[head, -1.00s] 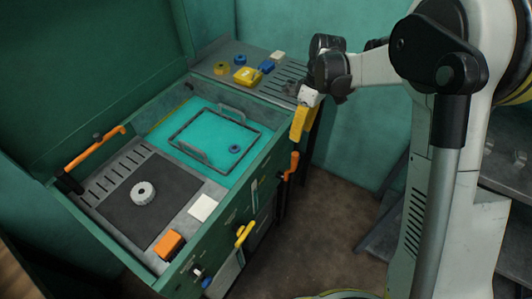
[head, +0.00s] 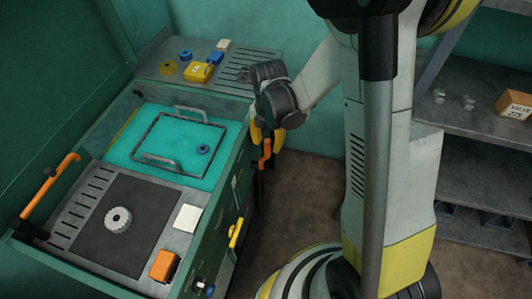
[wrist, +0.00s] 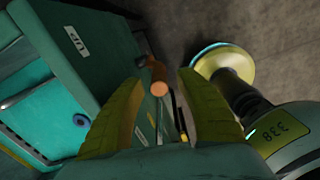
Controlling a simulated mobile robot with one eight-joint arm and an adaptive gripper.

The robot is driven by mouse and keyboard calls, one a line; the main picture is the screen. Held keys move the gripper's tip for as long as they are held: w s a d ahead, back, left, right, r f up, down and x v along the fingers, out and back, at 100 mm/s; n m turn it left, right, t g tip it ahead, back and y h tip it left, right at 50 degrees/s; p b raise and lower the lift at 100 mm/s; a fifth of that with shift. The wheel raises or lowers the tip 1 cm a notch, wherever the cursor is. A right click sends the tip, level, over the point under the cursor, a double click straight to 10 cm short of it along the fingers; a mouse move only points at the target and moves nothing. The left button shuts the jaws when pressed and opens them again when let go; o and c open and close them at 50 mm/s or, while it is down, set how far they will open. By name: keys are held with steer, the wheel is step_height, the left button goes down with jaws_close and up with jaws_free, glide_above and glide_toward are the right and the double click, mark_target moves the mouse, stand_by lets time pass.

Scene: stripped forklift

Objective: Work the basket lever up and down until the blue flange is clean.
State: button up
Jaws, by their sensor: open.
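The blue flange (head: 203,149) sits in the wire basket (head: 148,160) in the teal bath. It also shows at the left in the wrist view (wrist: 80,120). The orange lever (head: 265,152) stands at the right outer side of the green washer. In the wrist view its rounded orange end (wrist: 159,89) appears between and beyond my fingers. My gripper (head: 266,138) has yellow fingers, open and pointing down at the top of the lever. I cannot tell whether they touch it. In the wrist view my gripper (wrist: 161,80) holds nothing.
A second orange handle (head: 52,185) is at the washer's left edge. A grey round part (head: 118,219), a white square (head: 187,217) and an orange block (head: 163,265) are on the near tray. A yellow handle (head: 236,232) is on the front. Shelves (head: 470,160) stand right.

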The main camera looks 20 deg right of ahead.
mark_target(267, 153)
step_height(267, 153, down, 4)
steer(key=shift+f+b, duration=0.15)
steer(key=shift+b, duration=0.5)
jaws_close()
